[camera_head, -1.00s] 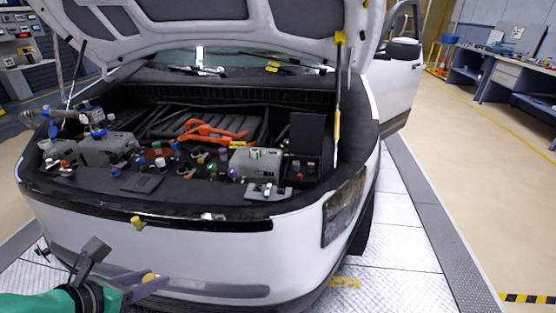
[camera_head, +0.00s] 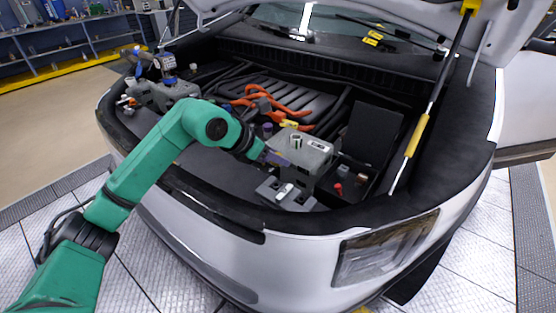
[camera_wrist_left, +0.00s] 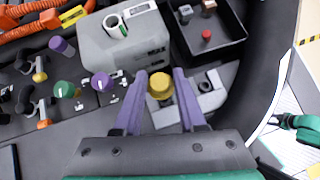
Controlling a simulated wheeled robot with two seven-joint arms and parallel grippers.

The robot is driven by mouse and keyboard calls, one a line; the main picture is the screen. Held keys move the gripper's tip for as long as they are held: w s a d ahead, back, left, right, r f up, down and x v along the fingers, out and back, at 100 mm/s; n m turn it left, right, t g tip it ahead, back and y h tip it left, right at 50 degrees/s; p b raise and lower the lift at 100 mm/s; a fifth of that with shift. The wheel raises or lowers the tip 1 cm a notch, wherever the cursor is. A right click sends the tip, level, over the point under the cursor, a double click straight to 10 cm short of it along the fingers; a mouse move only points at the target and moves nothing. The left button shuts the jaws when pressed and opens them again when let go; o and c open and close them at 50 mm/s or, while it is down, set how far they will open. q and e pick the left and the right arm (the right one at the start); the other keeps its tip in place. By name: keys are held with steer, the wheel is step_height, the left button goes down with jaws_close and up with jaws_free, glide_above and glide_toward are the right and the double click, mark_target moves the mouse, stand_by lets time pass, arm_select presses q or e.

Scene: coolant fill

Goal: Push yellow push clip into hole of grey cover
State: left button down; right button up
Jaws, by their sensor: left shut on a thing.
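The yellow push clip (camera_wrist_left: 160,85) sits between the purple fingertips of my left gripper (camera_wrist_left: 160,88) in the left wrist view. The gripper is shut on it. The light grey cover (camera_wrist_left: 211,101) lies just beyond and below the fingertips. An open hole (camera_wrist_left: 206,87) shows in its right part; its left part is partly hidden by the fingers and clip. In the head view the left gripper (camera_head: 275,158) reaches down beside the grey box, above the cover (camera_head: 288,194). The clip cannot be made out there. A black and green part, likely of my right arm, shows at the right in the wrist view.
A grey box with a white-rimmed port (camera_head: 296,141) stands right behind the cover. A black open tray (camera_wrist_left: 216,40) is to its right. Several coloured caps, such as a green one (camera_wrist_left: 65,90), stand at the left. Orange hoses (camera_head: 265,101) lie behind.

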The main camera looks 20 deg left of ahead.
mark_target(275, 189)
arm_select(q)
steer(key=shift+s+a+r, duration=0.25)
steer(key=shift+s+a, duration=0.05)
steer(key=shift+s, duration=0.15)
steer(key=shift+w+d+f+b, duration=0.15)
steer(key=shift+w+f+b, duration=0.15)
steer(key=shift+f, duration=0.25)
step_height(275, 189, down, 5)
steer(key=b, duration=0.4)
steer(key=shift+s, duration=0.1)
arm_select(e)
steer(key=f, duration=0.2)
steer(key=s+f, duration=0.1)
steer(key=f, duration=0.1)
steer(key=shift+s+a+f, duration=0.1)
steer(key=shift+f, duration=0.3)
arm_select(q)
steer(key=shift+b, duration=0.3)
arm_select(e)
steer(key=shift+a+f, duration=0.1)
steer(key=shift+f, duration=0.1)
arm_select(q)
steer(key=shift+s+f+b, duration=0.15)
steer(key=shift+f+b, duration=0.75)
steer(key=shift+f, duration=0.15)
arm_select(e)
steer(key=shift+f, duration=0.9)
